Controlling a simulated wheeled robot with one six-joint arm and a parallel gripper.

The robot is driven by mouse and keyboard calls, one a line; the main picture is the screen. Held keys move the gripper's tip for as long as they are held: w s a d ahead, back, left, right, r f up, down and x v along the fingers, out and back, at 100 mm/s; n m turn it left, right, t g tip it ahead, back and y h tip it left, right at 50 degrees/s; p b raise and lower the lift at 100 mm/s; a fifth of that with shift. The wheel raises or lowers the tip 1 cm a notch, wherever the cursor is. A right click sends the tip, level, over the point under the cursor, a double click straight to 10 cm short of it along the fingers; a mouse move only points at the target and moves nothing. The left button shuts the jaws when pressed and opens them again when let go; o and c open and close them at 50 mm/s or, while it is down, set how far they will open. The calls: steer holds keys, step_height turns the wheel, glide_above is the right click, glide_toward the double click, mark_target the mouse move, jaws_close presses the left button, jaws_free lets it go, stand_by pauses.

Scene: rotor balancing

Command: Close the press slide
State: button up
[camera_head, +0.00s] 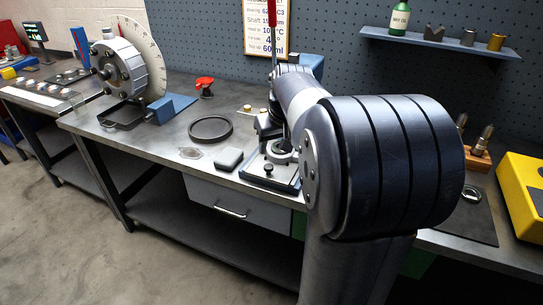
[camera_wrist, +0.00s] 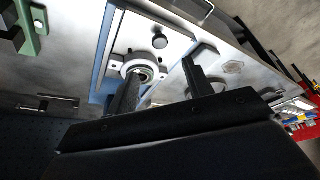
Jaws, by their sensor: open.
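The press stands on the bench past my arm, with a red-topped lever (camera_head: 271,14) rising behind the arm. Its base plate (camera_head: 262,180) carries a small dark knob (camera_head: 268,168) near the front edge; the knob also shows in the wrist view (camera_wrist: 160,41). A round bearing-like part (camera_head: 279,151) sits on the plate, and it shows in the wrist view as a pale ring in a housing (camera_wrist: 137,65). My gripper (camera_wrist: 157,72) is open above the plate, its fingers apart with nothing visible between them. My arm hides much of the press.
A rotor with a graduated disc (camera_head: 137,55) stands further left. A yellow case (camera_head: 521,195) and a wooden holder (camera_head: 477,158) are at right.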

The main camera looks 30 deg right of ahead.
mark_target(269, 167)
steer(key=x, duration=1)
steer(key=shift+f, duration=0.35)
jaws_close()
